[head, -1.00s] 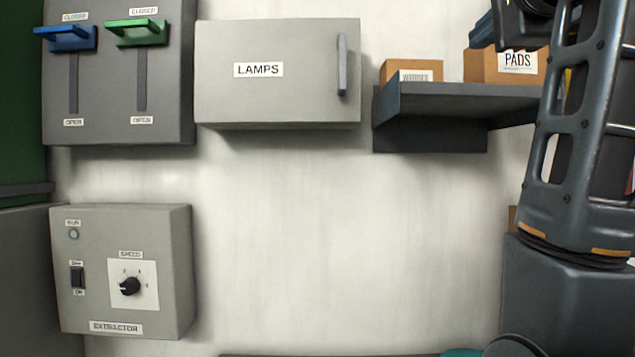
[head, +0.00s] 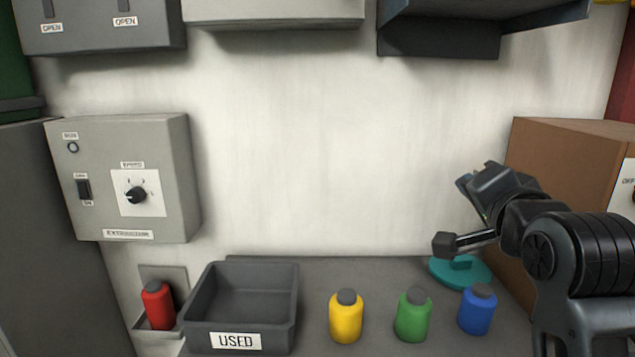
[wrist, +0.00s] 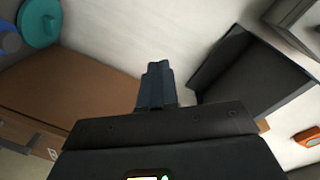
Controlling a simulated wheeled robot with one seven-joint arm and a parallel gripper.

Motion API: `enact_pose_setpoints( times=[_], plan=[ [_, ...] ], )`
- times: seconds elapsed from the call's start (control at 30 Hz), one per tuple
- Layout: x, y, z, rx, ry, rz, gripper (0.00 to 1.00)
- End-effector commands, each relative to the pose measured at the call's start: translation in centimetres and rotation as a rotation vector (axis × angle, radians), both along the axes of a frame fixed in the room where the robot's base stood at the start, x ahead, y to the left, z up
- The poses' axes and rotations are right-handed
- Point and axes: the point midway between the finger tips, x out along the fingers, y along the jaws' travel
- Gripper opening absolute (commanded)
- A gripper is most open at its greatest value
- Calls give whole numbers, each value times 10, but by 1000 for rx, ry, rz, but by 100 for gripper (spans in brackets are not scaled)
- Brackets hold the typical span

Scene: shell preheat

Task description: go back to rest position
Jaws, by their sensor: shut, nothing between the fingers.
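My gripper (head: 470,182) is at the right of the head view, in front of the pale wall and above the bench. Its fingers are together with nothing between them; they also show at the centre of the wrist view (wrist: 156,82). My arm folds in from the right edge of the head view. The gripper is apart from the bottles and the bench things below it.
Yellow (head: 346,318), green (head: 413,316) and blue (head: 478,312) bottles stand on the bench beside the USED tray (head: 200,318). A red bottle (head: 157,306) sits in a holder. A teal lid (head: 447,270) lies near a brown box (head: 562,170). A shelf (head: 440,38) hangs above.

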Motion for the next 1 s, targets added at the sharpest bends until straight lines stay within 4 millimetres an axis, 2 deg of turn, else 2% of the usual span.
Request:
enact_pose_setpoints(
  times=[0.03, 0.2, 0.37, 0.5, 0.6, 0.8, 1.0],
  plan=[
    [-10, 0, -27, -34, 17, 4, 0],
    [-47, 0, -92, -152, 43, 23, 0],
    [-90, 0, -145, -260, 65, 45, 0],
    [-133, 1, -184, -349, 83, 66, 0],
    [-166, 2, -208, -410, 97, 82, 0],
    [-237, 4, -242, -528, 121, 114, 0],
    [-310, 6, -261, -640, 143, 146, 0]
  ],
)
